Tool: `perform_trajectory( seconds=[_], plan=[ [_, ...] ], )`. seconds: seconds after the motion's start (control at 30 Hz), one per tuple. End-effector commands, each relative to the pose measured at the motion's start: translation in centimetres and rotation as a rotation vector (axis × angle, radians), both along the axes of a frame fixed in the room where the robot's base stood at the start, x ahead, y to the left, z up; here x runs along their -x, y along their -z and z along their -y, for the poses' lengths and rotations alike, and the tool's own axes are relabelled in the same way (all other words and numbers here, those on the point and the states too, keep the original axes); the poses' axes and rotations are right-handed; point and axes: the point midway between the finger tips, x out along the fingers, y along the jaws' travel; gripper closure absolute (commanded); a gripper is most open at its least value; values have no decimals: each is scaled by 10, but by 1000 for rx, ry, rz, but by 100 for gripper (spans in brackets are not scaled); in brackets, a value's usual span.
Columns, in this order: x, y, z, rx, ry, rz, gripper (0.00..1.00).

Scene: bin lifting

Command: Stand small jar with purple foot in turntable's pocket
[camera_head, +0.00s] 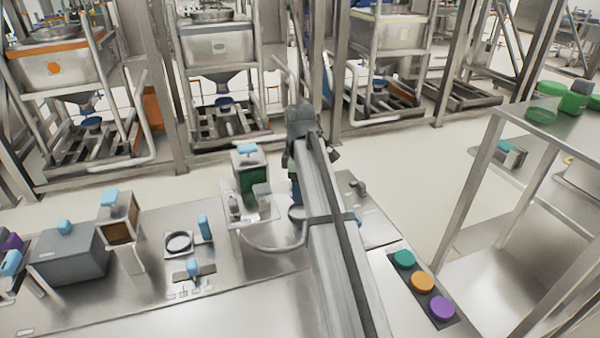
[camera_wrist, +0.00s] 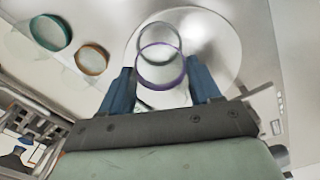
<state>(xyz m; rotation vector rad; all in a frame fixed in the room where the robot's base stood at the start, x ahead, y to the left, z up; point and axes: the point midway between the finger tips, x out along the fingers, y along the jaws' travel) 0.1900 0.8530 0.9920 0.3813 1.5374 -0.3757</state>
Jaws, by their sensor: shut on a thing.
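The small jar with a purple foot (camera_wrist: 161,79) is between my gripper's blue fingers in the wrist view. Its purple ring shows clearly; its clear body is hard to make out. My gripper (camera_wrist: 162,85) is shut on it. A pale round disc (camera_wrist: 222,55), which looks like the turntable, lies behind the jar. A grey ring (camera_wrist: 160,23) shows just above the purple one; I cannot tell whether it is the pocket or part of the jar. In the head view my arm hides the jar and most of my gripper (camera_head: 295,190).
In the wrist view, a teal-ringed piece (camera_wrist: 50,32) and an orange-ringed piece (camera_wrist: 91,58) are left of the disc. In the head view, a dark strip (camera_head: 412,284) bears teal, orange and purple discs. A grey box (camera_head: 68,258) stands at left.

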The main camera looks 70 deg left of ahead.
Motion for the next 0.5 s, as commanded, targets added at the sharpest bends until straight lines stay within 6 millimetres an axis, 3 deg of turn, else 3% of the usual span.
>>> perform_trajectory(
  seconds=[0.5],
  plan=[
    [0, 16, -1, 4, 42, -1, 70]
  ],
)
